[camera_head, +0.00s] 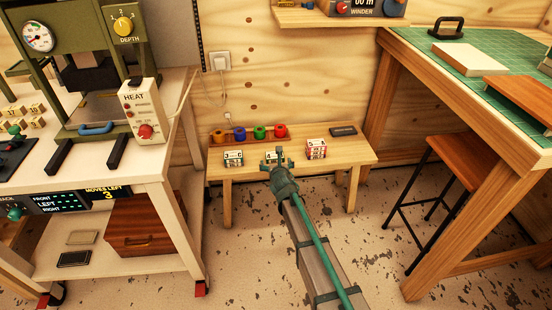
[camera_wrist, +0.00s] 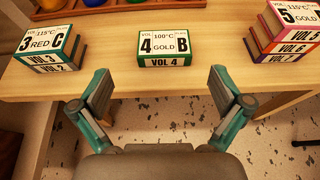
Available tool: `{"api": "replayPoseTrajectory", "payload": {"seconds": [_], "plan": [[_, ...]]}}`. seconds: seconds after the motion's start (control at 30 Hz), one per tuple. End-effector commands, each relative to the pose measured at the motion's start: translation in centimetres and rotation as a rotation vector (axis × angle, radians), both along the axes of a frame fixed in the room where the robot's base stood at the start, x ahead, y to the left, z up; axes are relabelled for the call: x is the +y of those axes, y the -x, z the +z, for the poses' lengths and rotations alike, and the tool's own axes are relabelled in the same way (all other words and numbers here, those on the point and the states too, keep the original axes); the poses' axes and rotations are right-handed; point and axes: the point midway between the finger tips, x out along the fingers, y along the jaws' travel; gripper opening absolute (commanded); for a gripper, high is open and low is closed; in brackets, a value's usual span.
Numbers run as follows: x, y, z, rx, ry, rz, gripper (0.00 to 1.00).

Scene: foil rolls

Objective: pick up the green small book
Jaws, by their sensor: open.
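A small book with a green cover, marked VOL 4 and "4 GOLD B" (camera_wrist: 164,47), lies alone near the front edge of the low wooden bench (camera_head: 352,157).
A red and pink stack marked VOL 5, VOL 6 and VOL 7 (camera_head: 316,149) stands at right. Behind are several coloured rolls in a wooden holder (camera_head: 248,134) and a dark flat item (camera_head: 343,131). A white workbench (camera_head: 150,178) stands left; a stool (camera_head: 468,158) stands right.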

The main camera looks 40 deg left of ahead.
Motion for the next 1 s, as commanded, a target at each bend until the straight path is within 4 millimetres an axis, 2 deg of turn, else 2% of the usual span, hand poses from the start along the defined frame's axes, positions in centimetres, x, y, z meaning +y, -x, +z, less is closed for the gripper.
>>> {"api": "replayPoseTrajectory", "payload": {"seconds": [0.3,0.53,0.8,1.0], "plan": [[3.0,-3.0,-1.9,0.003,-0.002,-0.002,1.00],[3.7,-3.8,-2.5,0.004,-0.001,-0.003,1.00],[5.8,-6.3,-4.2,0.004,-0.001,-0.004,1.00],[6.2,-6.7,-4.3,0.004,-0.001,-0.004,1.00]]}}
